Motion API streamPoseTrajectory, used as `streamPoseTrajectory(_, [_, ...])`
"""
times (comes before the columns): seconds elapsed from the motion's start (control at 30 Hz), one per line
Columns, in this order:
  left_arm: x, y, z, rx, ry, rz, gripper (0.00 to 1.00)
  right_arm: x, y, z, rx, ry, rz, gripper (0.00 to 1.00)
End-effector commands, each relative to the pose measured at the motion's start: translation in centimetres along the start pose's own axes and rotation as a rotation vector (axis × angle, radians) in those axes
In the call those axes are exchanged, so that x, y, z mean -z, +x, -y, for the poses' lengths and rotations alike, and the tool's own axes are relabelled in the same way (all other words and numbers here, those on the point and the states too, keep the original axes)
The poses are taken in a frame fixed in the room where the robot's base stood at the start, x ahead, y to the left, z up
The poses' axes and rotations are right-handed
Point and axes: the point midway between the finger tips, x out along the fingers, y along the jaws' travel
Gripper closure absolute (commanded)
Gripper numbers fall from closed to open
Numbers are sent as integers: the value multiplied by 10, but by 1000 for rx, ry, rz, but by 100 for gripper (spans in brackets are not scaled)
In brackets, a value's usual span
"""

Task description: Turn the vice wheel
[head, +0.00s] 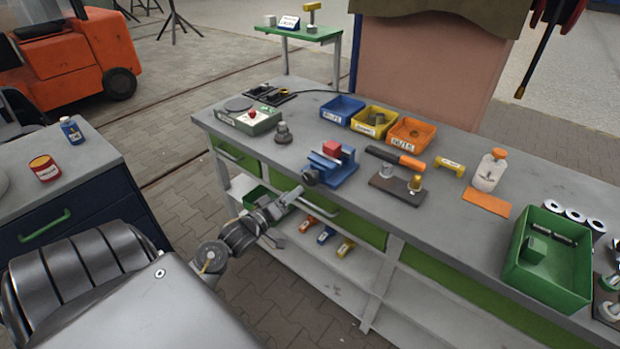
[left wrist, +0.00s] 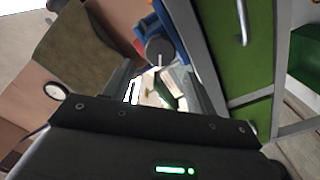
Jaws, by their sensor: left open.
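The blue vice (head: 337,174) stands at the front edge of the grey workbench, with a red block (head: 332,149) in its jaws. Its dark round wheel (head: 311,177) faces the front, beyond the bench edge. My left gripper (head: 294,194) is just below and left of the wheel in the head view, open and empty. In the left wrist view the wheel (left wrist: 159,48) shows ahead, near the gap between the open fingers (left wrist: 163,88), with the blue vice (left wrist: 174,18) behind it. I cannot tell whether a finger touches the wheel. My right gripper is not in view.
The workbench (head: 290,153) holds blue, yellow and orange bins, an orange-handled tool (head: 395,157), a white bottle (head: 489,170) and a green crate (head: 510,285). A lower shelf (head: 335,285) runs underneath. A drawer cabinet (head: 75,190) stands left.

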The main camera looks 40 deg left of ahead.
Motion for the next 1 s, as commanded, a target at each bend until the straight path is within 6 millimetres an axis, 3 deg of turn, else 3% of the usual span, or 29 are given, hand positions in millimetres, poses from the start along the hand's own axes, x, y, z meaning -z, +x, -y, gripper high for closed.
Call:
streamPoseTrajectory(0.3, [2,59,-2,0,1,-1,43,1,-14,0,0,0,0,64])
streamPoseTrajectory(0.5, [1,87,-1,0,2,-1,43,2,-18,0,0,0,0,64])
streamPoseTrajectory(0.93, [0,97,0,1,3,-1,43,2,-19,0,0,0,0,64])
streamPoseTrajectory(1.0, [0,97,0,1,3,-1,50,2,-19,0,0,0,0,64])
